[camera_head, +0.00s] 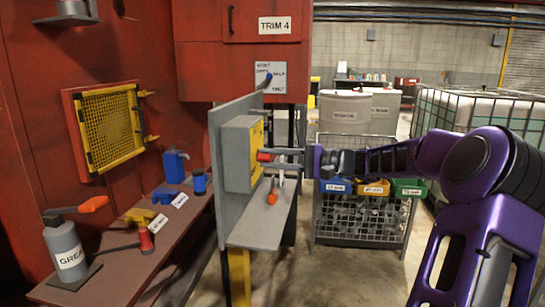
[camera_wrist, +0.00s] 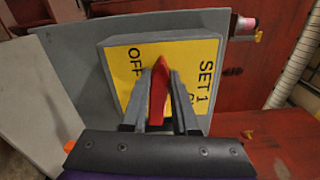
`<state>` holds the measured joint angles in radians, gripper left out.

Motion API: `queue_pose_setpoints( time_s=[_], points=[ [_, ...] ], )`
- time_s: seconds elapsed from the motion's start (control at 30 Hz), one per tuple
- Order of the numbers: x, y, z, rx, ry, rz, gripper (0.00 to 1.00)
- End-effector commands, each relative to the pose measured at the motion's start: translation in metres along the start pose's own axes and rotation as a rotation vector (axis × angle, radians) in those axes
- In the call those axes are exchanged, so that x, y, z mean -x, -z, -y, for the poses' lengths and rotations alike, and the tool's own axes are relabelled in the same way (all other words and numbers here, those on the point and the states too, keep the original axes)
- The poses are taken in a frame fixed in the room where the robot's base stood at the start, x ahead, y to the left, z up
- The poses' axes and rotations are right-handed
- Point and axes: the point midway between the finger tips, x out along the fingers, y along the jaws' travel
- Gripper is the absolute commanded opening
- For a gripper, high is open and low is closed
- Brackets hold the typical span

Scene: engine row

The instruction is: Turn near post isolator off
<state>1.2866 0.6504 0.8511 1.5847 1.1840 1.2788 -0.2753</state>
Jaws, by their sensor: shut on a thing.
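The near post isolator is a grey box with a yellow face (camera_head: 257,150) on an upright grey panel in the head view. Its yellow plate (camera_wrist: 122,62) fills the middle of the wrist view, with OFF on the left and SET 1 on the right; other lettering is partly hidden by a finger. The red handle (camera_wrist: 159,88) stands out from the plate between my two fingers. In the head view its red end (camera_head: 264,156) shows just beyond my gripper (camera_head: 276,158). My gripper is shut on the handle, and the fingers hide part of it.
A small grey ledge (camera_head: 258,232) below the isolator carries an orange-tipped tool (camera_head: 272,192). A shelf on the left holds a grease can (camera_head: 66,252) and other tools. A wire cart (camera_head: 361,220) with coloured bins stands behind my arm.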

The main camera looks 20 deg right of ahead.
Motion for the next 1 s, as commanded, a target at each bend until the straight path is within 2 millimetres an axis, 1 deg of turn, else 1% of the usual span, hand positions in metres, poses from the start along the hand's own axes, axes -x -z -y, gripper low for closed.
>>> queue_pose_setpoints(
  time_s=[0.2, 0.4, 0.9, 0.93, 1.0],
  points=[
    [0.0004, 0.0004, -0.0044, 0.112, -0.002, 0.000, 0.00],
    [0.0005, 0.0006, -0.0059, 0.166, -0.002, 0.000, 0.00],
    [0.0006, 0.0008, -0.0064, 0.184, -0.002, -0.001, 0.00],
    [0.0007, 0.0008, -0.0064, 0.184, -0.002, -0.001, 0.29],
    [0.0007, 0.0009, -0.0063, 0.183, -0.002, -0.001, 0.42]
  ],
)
